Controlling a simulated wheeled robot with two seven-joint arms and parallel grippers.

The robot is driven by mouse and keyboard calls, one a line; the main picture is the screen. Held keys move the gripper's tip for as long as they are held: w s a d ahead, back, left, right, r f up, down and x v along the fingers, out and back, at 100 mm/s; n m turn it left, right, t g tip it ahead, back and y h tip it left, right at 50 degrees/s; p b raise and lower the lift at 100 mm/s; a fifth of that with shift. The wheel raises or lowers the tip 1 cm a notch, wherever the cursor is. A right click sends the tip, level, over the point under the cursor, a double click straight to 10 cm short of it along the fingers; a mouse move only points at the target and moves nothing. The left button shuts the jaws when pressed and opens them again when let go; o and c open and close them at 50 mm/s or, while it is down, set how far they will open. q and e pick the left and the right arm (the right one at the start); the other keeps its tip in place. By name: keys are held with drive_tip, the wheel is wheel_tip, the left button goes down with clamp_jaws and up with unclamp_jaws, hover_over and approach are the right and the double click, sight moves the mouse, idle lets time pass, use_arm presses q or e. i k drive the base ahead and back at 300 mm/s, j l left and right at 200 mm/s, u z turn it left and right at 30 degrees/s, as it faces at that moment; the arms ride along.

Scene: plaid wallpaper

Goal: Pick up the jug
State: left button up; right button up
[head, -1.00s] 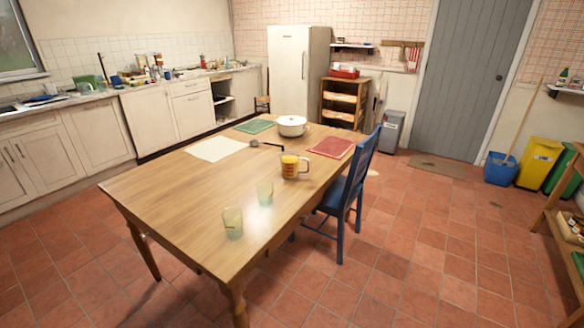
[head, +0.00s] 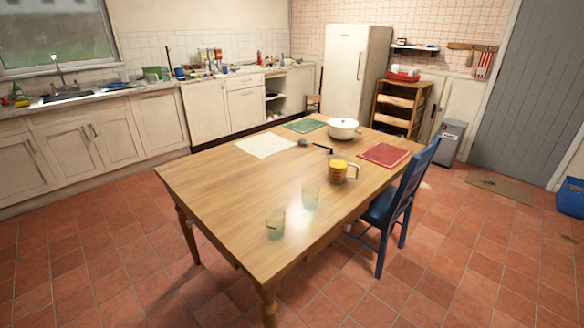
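The jug (head: 338,171) is a clear measuring jug with yellow-orange contents and a handle on its right side. It stands upright on the wooden table (head: 225,185), near the right edge, in front of the white pot (head: 343,128). Neither of my grippers shows in the head view.
Two greenish glasses (head: 275,224) (head: 310,196) stand near the table's front corner. A ladle (head: 318,146), a red mat (head: 384,155), a green mat (head: 305,125) and a white mat (head: 265,145) lie farther back. A blue chair (head: 405,195) stands at the right side. The tiled floor in front is clear.

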sight(342, 171)
drive_tip(key=i+l+u, duration=0.25)
drive_tip(key=l+u, duration=0.2)
drive_tip(key=l, duration=0.25)
drive_tip(key=i+l+u, duration=0.1)
drive_tip(key=l+u, duration=0.3)
drive_tip(key=l, duration=0.35)
drive_tip(key=l+u, duration=0.45)
drive_tip(key=l, duration=0.3)
